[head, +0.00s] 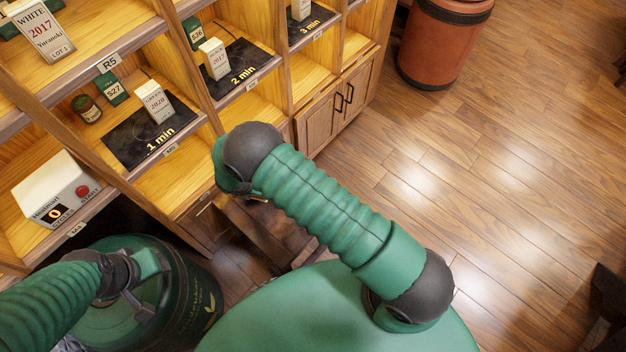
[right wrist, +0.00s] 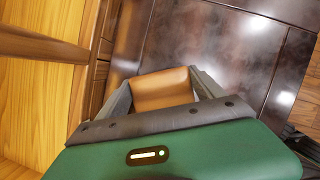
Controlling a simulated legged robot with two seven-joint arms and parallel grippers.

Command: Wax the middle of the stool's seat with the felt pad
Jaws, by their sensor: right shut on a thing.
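In the right wrist view my right gripper (right wrist: 162,90) is shut on a tan-brown block, which looks like the felt pad (right wrist: 162,84). Behind it is a dark brown, glossy surface with pale cloudy marks and straight seams, apparently the stool's seat (right wrist: 205,42). I cannot tell whether the pad touches it. In the head view a little dark wood, likely the stool (head: 262,232), shows beside my right arm; the arm hides the rest and the right gripper. My left gripper (head: 147,283) looks open and empty at the lower left, above a dark green drum (head: 200,292).
A wooden shelf unit (head: 190,60) on the left holds small boxes, dark timer mats and a white device (head: 52,188) with a red button. Its uprights stand close to my right arm. A terracotta bin (head: 440,45) stands at the back.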

